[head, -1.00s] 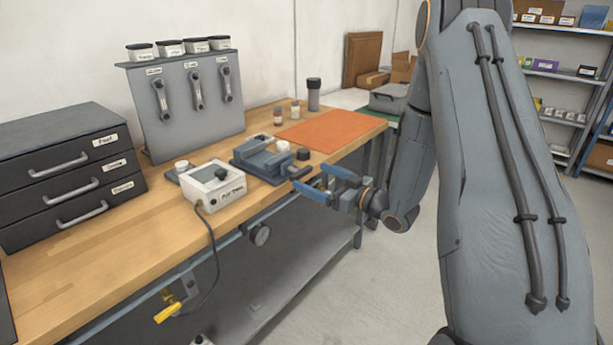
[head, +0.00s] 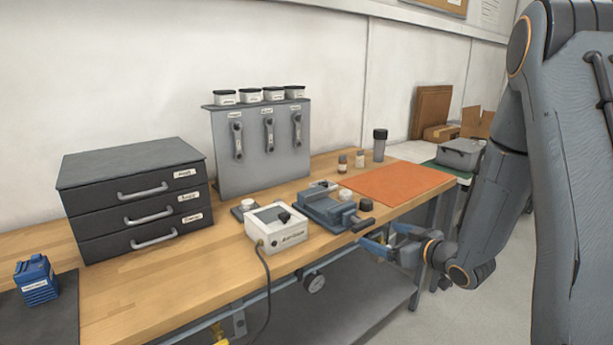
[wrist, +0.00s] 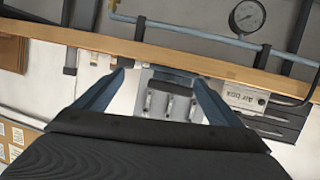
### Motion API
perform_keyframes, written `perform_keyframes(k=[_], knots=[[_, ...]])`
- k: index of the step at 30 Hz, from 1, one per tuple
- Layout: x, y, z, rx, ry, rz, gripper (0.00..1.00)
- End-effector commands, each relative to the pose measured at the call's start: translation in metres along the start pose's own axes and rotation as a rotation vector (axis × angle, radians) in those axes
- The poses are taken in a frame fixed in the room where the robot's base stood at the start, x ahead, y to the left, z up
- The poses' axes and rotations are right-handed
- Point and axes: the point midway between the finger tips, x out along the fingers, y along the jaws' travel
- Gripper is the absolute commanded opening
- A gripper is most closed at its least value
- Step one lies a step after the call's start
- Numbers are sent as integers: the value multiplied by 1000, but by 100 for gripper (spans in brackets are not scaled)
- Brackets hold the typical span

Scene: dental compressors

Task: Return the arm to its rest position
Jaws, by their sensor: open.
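My gripper (head: 384,244) is at the right in the head view, just off the front edge of the workbench, near the vise handle. Its two blue fingers are apart with nothing between them. In the wrist view the open fingers (wrist: 160,92) point toward the bench edge, and the picture is upside down. My arm hangs bent at the right side of the head view.
The wooden workbench (head: 130,300) carries a blue-grey vise (head: 325,208), a white control box (head: 277,228), a black drawer unit (head: 135,195), a tool rack (head: 262,150), an orange mat (head: 398,182) and a blue block (head: 36,281). A pressure gauge (head: 314,283) hangs below. Floor at right is clear.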

Motion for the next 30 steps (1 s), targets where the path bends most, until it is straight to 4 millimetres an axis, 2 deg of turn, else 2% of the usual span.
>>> perform_keyframes(k=[5,8,11,14,21,24,27,30], knots=[[-14,0,9,6,-265,134,89],[-35,-5,17,39,-421,205,89],[-64,-20,27,87,-578,259,89],[-99,-43,36,152,-732,297,89],[-192,-125,48,337,-1070,302,89],[-221,-157,48,401,-1168,281,89],[-240,-177,47,442,-1231,261,89],[-249,-188,47,461,-1262,250,89]])
